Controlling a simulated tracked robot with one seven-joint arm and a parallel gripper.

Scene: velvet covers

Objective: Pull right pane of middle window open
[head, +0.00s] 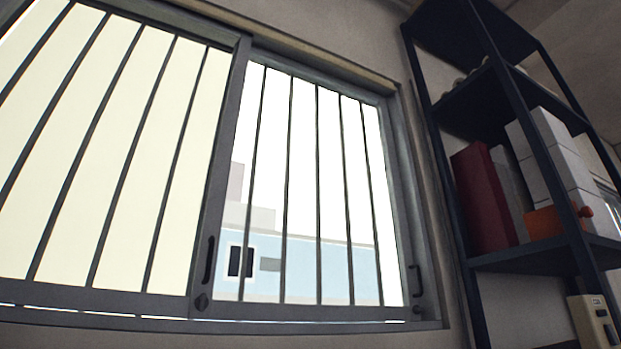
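A sliding window with grey frame and dark vertical bars fills the left and middle of the head view. Its right pane (318,285) shows clear glass with a pale blue building outside. The left pane (110,170) looks cream and opaque. A small handle (415,281) is at the right pane's lower right edge. The right pane's edge appears to meet the right jamb. My gripper is not in view.
A dark metal shelf (510,255) stands right of the window, holding a red binder (481,195), white boxes (560,165) and an orange object (553,220). A beige box with buttons (594,320) is at the lower right. Bare wall lies between window and shelf.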

